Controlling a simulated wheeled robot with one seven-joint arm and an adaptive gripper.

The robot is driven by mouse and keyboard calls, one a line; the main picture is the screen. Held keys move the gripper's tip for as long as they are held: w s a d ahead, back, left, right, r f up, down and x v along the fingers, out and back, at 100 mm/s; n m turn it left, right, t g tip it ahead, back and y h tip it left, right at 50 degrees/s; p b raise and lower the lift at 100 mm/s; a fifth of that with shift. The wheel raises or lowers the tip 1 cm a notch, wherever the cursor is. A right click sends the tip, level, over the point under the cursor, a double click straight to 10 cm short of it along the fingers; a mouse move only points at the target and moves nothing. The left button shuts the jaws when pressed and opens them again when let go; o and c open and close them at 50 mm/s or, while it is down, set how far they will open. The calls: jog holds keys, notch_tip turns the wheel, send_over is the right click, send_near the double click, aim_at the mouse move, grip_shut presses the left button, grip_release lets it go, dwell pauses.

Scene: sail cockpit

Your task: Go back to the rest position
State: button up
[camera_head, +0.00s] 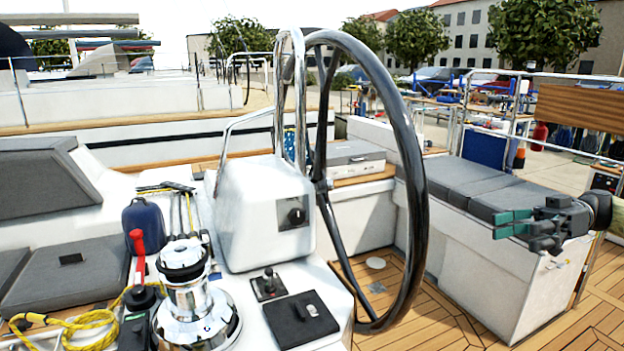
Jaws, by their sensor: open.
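My gripper (514,227) is at the right of the head view, in front of the grey cushioned bench (455,180). Its dark fingers with teal-green pads point left. The fingers are apart and I see nothing between them. The gripper appears clear of the steering wheel (418,190).
The large black wheel stands by a white pedestal (262,215) in the middle. A chrome winch (190,300), a red handle (138,250) and yellow rope (85,325) are at lower left. Open teak deck (450,325) lies between wheel and bench.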

jog(key=w+a+f+m+t+h+p, duration=0.25)
jog(key=a+f+m, duration=0.55)
jog(key=a+f, duration=0.9)
jog(key=s+a+f+m+h, duration=0.2)
jog(key=s+a+f, duration=0.1)
jog(key=f, duration=0.7)
jog(key=s+a+f+m+h, duration=0.3)
jog(key=a+f, duration=0.1)
jog(key=f, duration=0.5)
jog(key=s+f+m+h+p, duration=0.2)
jog(key=s+f+m+h, duration=0.15)
jog(key=s+f, duration=1.05)
jog(key=s+d+f+m+t+h+p, duration=0.1)
jog(key=s+d+f+h, duration=0.1)
jog(key=s, duration=0.5)
jog(key=s+d+f+h, duration=0.3)
jog(key=s+d, duration=0.2)
jog(key=s, duration=0.2)
jog(key=shift+d+f+m+t+h+p, duration=0.2)
jog(key=shift+d+m+t+h+p, duration=0.15)
jog(key=shift+d+h+p, duration=0.05)
